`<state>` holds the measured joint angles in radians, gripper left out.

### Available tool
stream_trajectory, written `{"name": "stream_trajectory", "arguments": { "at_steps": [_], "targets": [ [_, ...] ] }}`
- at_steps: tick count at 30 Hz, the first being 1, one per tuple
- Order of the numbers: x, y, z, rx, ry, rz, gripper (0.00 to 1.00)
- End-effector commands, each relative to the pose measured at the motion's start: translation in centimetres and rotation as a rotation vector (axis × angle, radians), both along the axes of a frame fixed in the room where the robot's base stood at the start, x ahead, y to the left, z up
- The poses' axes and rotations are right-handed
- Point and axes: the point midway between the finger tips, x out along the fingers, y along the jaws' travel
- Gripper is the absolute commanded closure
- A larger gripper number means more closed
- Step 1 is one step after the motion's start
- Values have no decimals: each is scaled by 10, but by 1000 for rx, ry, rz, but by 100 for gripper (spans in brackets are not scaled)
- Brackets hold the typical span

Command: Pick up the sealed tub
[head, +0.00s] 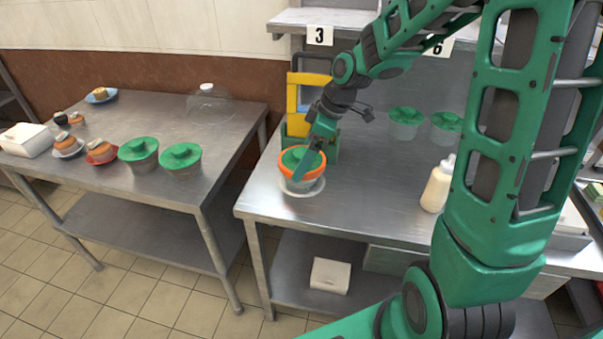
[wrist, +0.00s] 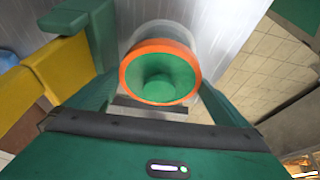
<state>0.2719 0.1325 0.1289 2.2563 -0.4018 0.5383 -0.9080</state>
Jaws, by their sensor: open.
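The far finger is hidden in the head view.
A yellow and green holder (head: 297,105) stands close behind the tub. Two green-lidded clear tubs (head: 406,121) and a pale bottle (head: 438,186) stand farther right. A gap separates the tables.

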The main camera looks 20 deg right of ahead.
Motion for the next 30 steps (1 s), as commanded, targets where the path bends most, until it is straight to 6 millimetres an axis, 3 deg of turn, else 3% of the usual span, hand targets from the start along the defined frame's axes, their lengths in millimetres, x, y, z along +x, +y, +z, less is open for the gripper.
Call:
{"name": "stream_trajectory", "arguments": {
  "at_steps": [6, 14, 18, 19, 30],
  "targets": [
    [5, 7, -21, 0, 0, 0, 0],
    [5, 8, -22, 0, -1, 0, 0],
    [5, 8, -22, 0, -1, 0, 33],
    [5, 8, -22, 0, -1, 0, 36],
    [6, 8, -17, -1, -3, -1, 36]
  ]
}}
